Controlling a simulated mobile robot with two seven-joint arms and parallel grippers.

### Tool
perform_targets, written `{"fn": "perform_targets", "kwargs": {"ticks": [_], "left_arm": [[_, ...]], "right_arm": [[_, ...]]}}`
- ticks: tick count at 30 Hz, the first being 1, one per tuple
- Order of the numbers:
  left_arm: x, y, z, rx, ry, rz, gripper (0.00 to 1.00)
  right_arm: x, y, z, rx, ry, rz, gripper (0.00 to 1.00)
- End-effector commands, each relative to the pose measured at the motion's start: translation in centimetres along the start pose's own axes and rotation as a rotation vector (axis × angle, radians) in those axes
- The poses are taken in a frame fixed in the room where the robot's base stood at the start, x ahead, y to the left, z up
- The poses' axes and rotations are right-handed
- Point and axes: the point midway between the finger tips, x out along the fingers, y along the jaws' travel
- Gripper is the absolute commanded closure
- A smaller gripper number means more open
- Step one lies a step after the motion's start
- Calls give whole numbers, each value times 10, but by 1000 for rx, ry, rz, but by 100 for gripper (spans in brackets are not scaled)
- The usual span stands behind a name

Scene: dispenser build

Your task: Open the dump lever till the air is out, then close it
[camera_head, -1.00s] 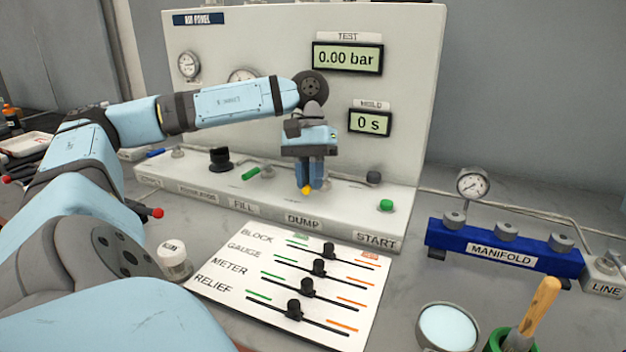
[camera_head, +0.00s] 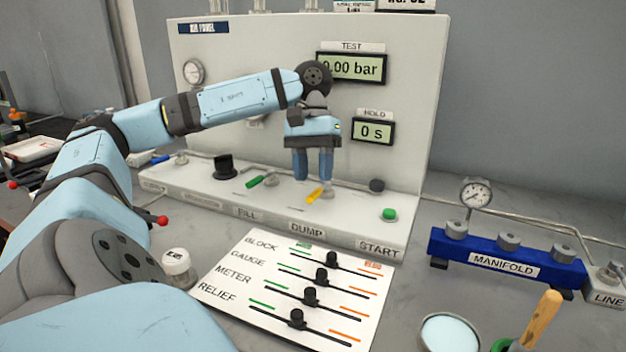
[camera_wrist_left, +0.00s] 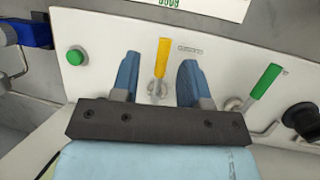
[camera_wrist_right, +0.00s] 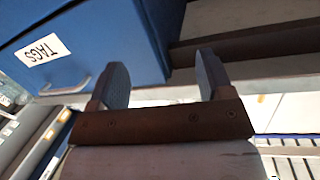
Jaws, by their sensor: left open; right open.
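The yellow dump lever (camera_head: 316,194) stands on the ledge of the air panel, above the DUMP label (camera_head: 306,229). In the left wrist view the lever (camera_wrist_left: 162,58) lies between the two fingers, with a gap on each side. My left gripper (camera_head: 313,177) is open just above and behind the lever in the head view, pointing down. The HOLD display (camera_head: 373,131) reads 0 s. My right gripper (camera_wrist_right: 157,85) is open and empty, away from the panel.
The green fill lever (camera_head: 256,181) and green start button (camera_head: 389,214) flank the dump lever. A slider board (camera_head: 290,290) lies in front. A blue manifold (camera_head: 475,256) stands right. A blue TAGS box (camera_wrist_right: 90,50) is near my right gripper.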

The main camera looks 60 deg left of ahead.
Motion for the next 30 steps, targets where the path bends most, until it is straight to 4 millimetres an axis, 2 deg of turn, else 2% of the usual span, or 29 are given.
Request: {"fn": "perform_targets", "kwargs": {"ticks": [1,9,15,21,30], "left_arm": [[-15,4,6,4,2,4,59],[-78,18,32,5,3,4,59],[-119,25,49,0,3,1,59],[-142,30,58,0,2,1,59],[-150,32,62,0,1,0,59]], "right_arm": [[-5,5,17,2,-69,22,27],[-23,23,56,-15,-281,85,27],[-28,27,49,-35,-334,108,27],[-32,30,49,-48,-367,121,27],[-34,32,53,-56,-386,128,27]]}}
